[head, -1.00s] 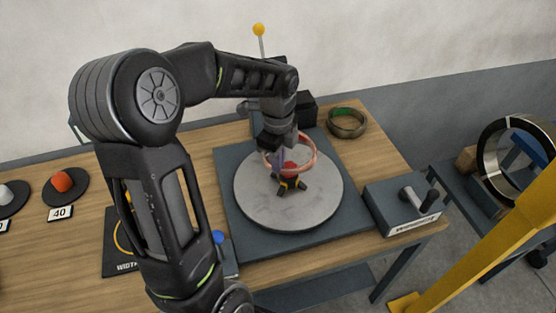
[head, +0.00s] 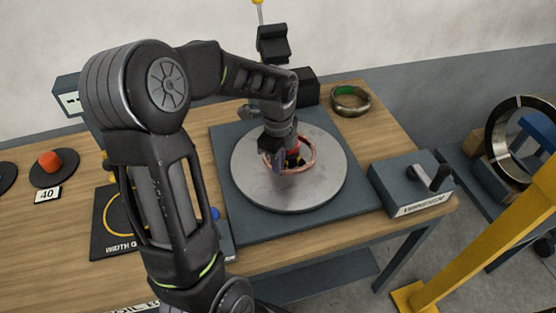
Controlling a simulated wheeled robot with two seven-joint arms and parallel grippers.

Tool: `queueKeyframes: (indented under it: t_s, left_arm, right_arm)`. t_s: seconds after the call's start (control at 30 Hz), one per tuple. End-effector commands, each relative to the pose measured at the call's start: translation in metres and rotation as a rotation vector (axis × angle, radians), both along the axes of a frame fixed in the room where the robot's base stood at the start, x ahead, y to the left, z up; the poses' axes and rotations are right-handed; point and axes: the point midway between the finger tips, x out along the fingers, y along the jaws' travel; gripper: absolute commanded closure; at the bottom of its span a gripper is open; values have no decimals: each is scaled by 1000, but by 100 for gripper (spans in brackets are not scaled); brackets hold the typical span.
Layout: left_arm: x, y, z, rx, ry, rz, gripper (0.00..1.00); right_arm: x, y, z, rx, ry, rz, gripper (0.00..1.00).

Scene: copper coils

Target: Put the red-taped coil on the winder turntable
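The copper coil (head: 307,165) is at the middle of the round grey winder turntable (head: 255,185), low around its dark and orange centre hub (head: 293,158). A patch of red shows at the coil's far side, partly hidden by my gripper. My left gripper (head: 277,157) reaches down from above and appears shut on the coil's left rim. The arm and gripper hide the coil's back left part, and I cannot tell whether the coil touches the turntable plate. My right gripper is not in view.
The winder's crank box (head: 411,185) stands right of the turntable. A dark post head (head: 272,44) rises behind my arm. A yellow bar (head: 490,245) crosses the lower right. The width gauge board (head: 108,225) is at left.

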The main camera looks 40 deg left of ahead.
Motion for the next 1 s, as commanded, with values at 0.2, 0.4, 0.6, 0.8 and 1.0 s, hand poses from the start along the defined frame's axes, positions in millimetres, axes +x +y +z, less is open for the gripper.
queueKeyframes:
  t_s: [0.2,0.4,0.6,0.8,1.0]
  left_arm:
    - [1,0,-5,0,-2,0,100]
    - [1,0,-5,0,-2,0,100]
    - [0,0,-5,0,-2,0,83]
    - [0,0,-5,0,-1,0,71]
    - [0,0,-5,0,1,0,71]
  right_arm:
    - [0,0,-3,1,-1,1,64]
    - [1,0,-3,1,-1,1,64]
    - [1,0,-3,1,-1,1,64]
    - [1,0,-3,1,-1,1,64]
    - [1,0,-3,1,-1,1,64]
